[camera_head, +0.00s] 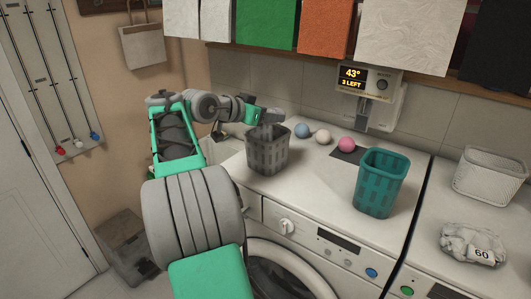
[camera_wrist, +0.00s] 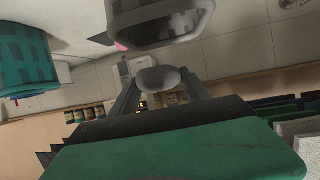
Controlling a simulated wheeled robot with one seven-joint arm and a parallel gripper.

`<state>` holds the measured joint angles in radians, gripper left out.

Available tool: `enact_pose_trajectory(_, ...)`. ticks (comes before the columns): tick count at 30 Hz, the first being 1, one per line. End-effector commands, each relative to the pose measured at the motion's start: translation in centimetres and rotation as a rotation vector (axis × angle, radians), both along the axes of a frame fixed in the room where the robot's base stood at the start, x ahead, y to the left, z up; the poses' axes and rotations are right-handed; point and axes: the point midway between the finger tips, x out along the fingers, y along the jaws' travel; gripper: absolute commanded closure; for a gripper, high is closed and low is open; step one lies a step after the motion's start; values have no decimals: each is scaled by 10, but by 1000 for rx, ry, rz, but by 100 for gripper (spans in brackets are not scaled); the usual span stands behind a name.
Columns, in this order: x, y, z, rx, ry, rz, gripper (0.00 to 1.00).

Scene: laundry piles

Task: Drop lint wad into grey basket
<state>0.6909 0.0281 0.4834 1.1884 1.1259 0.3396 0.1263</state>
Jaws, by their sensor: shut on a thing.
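The grey basket (camera_head: 267,157) stands on the left end of the white washer top, slatted and open at the top. My gripper (camera_head: 270,118) is at its rear rim in the head view, close to the opening. In the wrist view my gripper (camera_wrist: 160,88) is shut on a pale grey rounded lump, the lint wad (camera_wrist: 158,79), between its two fingers. The grey basket (camera_wrist: 160,22) also shows there, beyond the wad. I cannot tell whether the wad is fully over the opening. The wad is hard to make out in the head view.
A teal basket (camera_head: 381,184) stands right of the grey one. Blue (camera_head: 302,130), cream (camera_head: 323,136) and pink (camera_head: 346,144) balls lie behind. A white basket (camera_head: 490,174) and a bundle marked 60 (camera_head: 473,245) are on the right. Cloths hang above.

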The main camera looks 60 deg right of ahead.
Motion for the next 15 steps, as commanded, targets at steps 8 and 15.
enact_pose_trajectory(8,0,0,0,0,0,1,41)
enact_pose_trajectory(15,0,0,0,0,0,1,21)
